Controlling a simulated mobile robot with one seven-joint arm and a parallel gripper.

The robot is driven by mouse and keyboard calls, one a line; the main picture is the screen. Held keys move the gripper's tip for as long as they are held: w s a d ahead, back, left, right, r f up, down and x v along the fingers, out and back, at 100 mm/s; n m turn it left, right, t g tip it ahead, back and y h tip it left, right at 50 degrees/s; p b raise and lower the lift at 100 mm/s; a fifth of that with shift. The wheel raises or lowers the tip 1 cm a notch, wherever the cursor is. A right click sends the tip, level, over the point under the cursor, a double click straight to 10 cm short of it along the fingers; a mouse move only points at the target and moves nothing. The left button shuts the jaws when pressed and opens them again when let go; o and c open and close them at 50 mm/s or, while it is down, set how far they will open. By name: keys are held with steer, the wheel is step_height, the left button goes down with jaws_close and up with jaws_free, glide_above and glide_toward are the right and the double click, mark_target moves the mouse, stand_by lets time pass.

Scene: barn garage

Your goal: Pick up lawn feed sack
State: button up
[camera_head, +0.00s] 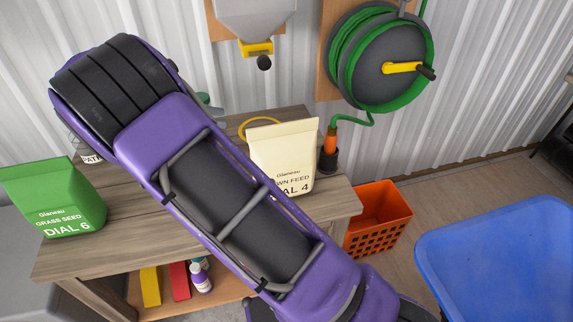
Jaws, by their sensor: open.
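The lawn feed sack (284,155) is a cream bag with dark print. It stands upright on the wooden bench (225,125), towards its right end.
A green grass seed sack (55,197) stands at the bench's left end. A hose nozzle (329,150) stands just right of the lawn feed sack. An orange crate (380,218) and a blue bin (500,260) are to the right. A hose reel (372,65) hangs on the wall.

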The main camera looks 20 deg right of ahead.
mark_target(277, 126)
steer(key=b+x, duration=0.1)
steer(key=x, duration=1.4)
steer(key=shift+d+f+b, duration=0.25)
steer(key=shift+d+b, duration=0.05)
jaws_close()
stand_by(0.6)
steer(key=shift+r, duration=0.15)
